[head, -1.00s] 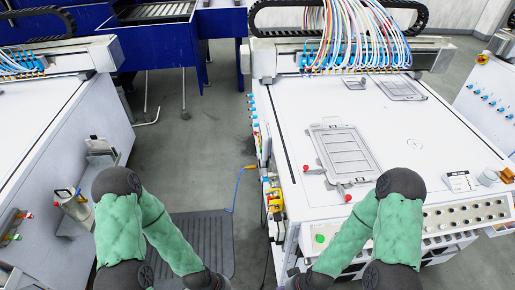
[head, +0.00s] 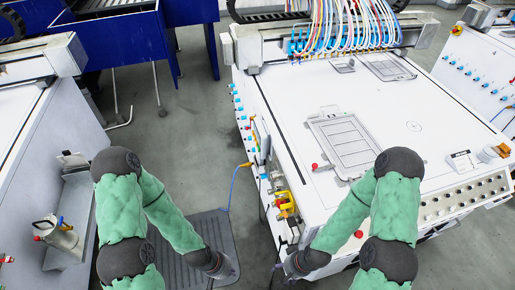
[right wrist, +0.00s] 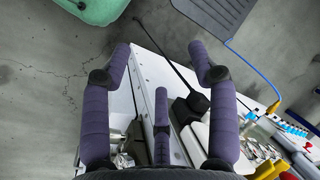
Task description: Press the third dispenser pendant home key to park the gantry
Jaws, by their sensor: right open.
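The white gantry machine (head: 390,120) stands at the right in the head view. A yellow part with red bits (head: 283,203) and a small grey panel (head: 261,137) are on its left side; I cannot tell which is the third dispenser pendant, and no home key is readable. My right gripper (right wrist: 160,55) is open and empty in the right wrist view, over the floor and the machine's edge. In the head view it (head: 293,266) is low beside the machine's front left corner. My left gripper (head: 222,268) is over the dark mat, its fingers too unclear to judge.
A second white machine (head: 40,130) stands at the left, with a metal can (head: 62,238) on a side shelf. A dark mat (head: 190,235) lies in the aisle. A blue cable (head: 233,185) runs to the floor. A blue frame (head: 130,40) stands behind. The aisle floor is otherwise mostly clear.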

